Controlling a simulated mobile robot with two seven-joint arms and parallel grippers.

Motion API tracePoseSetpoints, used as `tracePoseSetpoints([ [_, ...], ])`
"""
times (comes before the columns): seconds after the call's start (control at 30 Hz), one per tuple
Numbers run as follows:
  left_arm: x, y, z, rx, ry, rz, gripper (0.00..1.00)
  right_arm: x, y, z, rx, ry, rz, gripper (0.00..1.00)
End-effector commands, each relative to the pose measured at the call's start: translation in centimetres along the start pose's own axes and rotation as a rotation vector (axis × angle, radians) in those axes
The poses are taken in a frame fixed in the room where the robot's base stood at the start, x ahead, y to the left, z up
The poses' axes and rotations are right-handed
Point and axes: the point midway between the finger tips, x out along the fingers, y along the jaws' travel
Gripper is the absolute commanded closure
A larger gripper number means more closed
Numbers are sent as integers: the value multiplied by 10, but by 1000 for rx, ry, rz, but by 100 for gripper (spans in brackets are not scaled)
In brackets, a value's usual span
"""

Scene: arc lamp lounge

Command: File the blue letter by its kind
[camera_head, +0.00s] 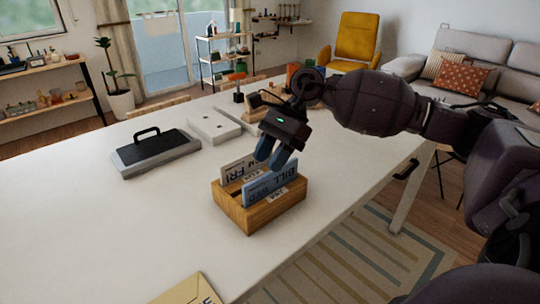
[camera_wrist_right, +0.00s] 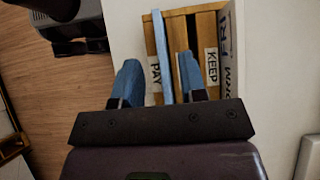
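The blue letter (camera_head: 268,187), printed BILL and WED, stands upright in the front part of the wooden sorter box (camera_head: 246,222). In the right wrist view the letter (camera_wrist_right: 161,50) shows edge-on, at the slot end labelled PAY; another label reads KEEP. My right gripper (camera_head: 276,152) is above the box. Its two blue fingers (camera_wrist_right: 160,82) are on either side of the letter, with a visible gap on each side, so it is open. A white letter (camera_head: 236,168) stands farther back in the box. My left gripper is not in view.
A tan envelope (camera_head: 190,291) lies at the near table edge. A grey case with a black handle (camera_head: 155,150) and flat white boxes (camera_head: 213,126) lie beyond the sorter. The white tabletop (camera_head: 130,220) left of the sorter is clear.

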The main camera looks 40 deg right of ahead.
Motion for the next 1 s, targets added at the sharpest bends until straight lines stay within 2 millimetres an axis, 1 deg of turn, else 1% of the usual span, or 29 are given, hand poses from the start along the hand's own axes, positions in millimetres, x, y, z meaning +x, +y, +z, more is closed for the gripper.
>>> tracePoseSetpoints([
  [0.33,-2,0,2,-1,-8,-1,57,0,0,0,0,0,0,61],
  [0.43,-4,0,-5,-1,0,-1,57,0,0,0,0,0,0,61],
  [0.47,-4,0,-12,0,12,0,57,-2,0,0,1,1,-1,61],
  [0.5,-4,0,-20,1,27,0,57,-13,-1,-1,1,3,-4,61],
  [0.53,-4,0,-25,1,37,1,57,-19,0,0,1,3,-2,61],
  [0.63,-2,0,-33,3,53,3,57,-39,0,0,2,3,-2,61],
  [0.8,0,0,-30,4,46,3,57,-71,0,0,1,2,-3,61],
  [0.9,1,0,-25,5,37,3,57,-87,0,0,2,1,-2,61],
  [1.0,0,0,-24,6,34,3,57,-98,0,0,1,1,-1,61],
])
